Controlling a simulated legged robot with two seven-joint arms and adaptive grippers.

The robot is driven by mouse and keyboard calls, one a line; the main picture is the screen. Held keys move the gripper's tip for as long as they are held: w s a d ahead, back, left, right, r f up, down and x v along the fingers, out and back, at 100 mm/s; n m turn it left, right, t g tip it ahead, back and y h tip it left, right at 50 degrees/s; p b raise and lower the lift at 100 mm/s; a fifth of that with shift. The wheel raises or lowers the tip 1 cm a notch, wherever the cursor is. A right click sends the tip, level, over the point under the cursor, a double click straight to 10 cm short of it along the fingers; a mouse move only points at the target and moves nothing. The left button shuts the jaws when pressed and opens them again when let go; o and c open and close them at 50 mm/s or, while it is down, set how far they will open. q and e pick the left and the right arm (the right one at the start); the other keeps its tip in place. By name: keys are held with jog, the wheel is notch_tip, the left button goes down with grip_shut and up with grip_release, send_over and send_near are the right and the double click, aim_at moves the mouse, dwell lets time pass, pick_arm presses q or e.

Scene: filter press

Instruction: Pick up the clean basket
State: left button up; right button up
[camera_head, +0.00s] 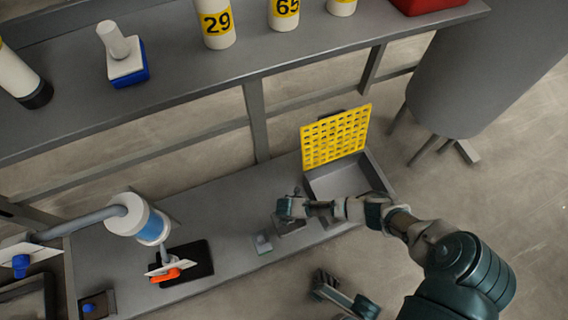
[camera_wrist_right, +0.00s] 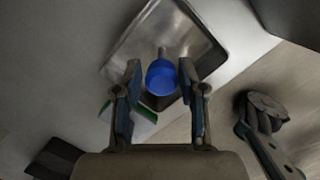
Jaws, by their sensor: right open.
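In the right wrist view a round blue cup-like piece (camera_wrist_right: 161,77) with a short grey stem shows between the fingers of my right gripper (camera_wrist_right: 161,85). It may be the clean basket; I cannot tell for sure. It appears over a shiny metal tray (camera_wrist_right: 126,52). The fingers are open, one on each side of it; contact is not clear. In the head view my right gripper (camera_head: 289,207) is over the low bench, left of the open bin, and hides the blue piece.
A yellow perforated panel (camera_head: 336,136) stands at the back of the grey bin (camera_head: 372,180). A white and blue cylinder (camera_head: 140,219) and an orange piece (camera_head: 166,275) are at the left. The upper shelf (camera_head: 190,75) holds numbered bottles. A large grey tank (camera_head: 470,80) stands at the right.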

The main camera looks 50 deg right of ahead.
jog(key=f, duration=0.1)
jog(key=f+b, duration=0.1)
jog(key=f, duration=0.1)
jog(key=shift+s+f, duration=0.3)
jog(key=shift+w+d+f+b, duration=0.1)
jog(key=shift+w+b, duration=0.05)
jog(key=shift+b, duration=0.15)
jog(key=shift+w+d, duration=0.15)
jog(key=shift+c, duration=0.2)
grip_shut()
jog(key=shift+r, duration=0.2)
